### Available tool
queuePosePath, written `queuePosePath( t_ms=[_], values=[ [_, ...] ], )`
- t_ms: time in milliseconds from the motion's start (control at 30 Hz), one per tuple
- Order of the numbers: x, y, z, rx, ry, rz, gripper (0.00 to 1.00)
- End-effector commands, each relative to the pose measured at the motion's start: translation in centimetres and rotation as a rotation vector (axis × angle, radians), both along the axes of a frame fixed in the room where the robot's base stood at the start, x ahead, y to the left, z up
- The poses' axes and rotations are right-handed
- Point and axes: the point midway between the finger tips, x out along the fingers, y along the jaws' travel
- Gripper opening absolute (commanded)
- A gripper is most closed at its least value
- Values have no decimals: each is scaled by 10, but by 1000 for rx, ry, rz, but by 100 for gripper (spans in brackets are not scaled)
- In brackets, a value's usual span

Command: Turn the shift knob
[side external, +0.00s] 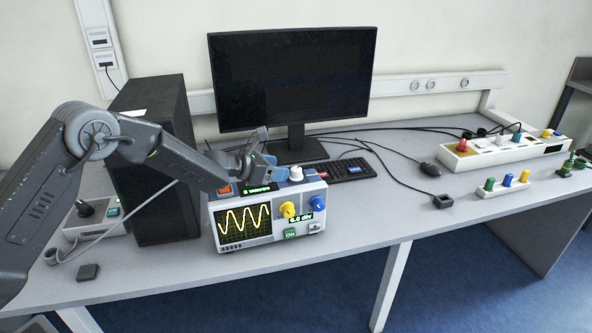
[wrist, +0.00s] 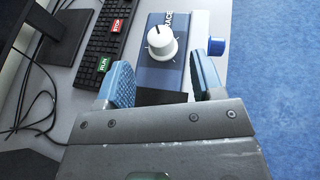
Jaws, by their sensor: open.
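The oscilloscope (side external: 243,228) stands at the front of the table, its screen showing a yellow wave. A white knob (side external: 296,174) is on its top; a yellow knob (side external: 288,209) and a blue knob (side external: 317,203) are on its front. I cannot read which is labelled shift. My gripper (side external: 264,165) is open above the oscilloscope's top. In the wrist view my gripper (wrist: 163,80) has blue-padded fingers apart with nothing between them. The white knob (wrist: 162,42) appears ahead of the gap, apart from both fingers. The blue knob (wrist: 216,46) shows just right of the right finger.
A keyboard (side external: 345,170) and a monitor (side external: 292,80) stand behind the oscilloscope. A black computer tower (side external: 155,190) is on its left. A power strip (side external: 500,150) and a small block of coloured knobs (side external: 507,185) are at right. The table's front right is clear.

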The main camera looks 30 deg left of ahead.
Motion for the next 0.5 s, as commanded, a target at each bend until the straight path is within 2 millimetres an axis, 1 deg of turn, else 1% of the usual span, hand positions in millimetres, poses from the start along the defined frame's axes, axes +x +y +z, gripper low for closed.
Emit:
queuePosePath(
  t_ms=[33, 200, 333, 500],
  values=[
    [8, -5, -5, 0, 0, 0, 61],
    [31, -17, -16, 0, 0, -1, 61],
    [44, -24, -22, 2, -1, -1, 61],
    [54, -29, -26, 1, -1, 1, 61]
  ],
)
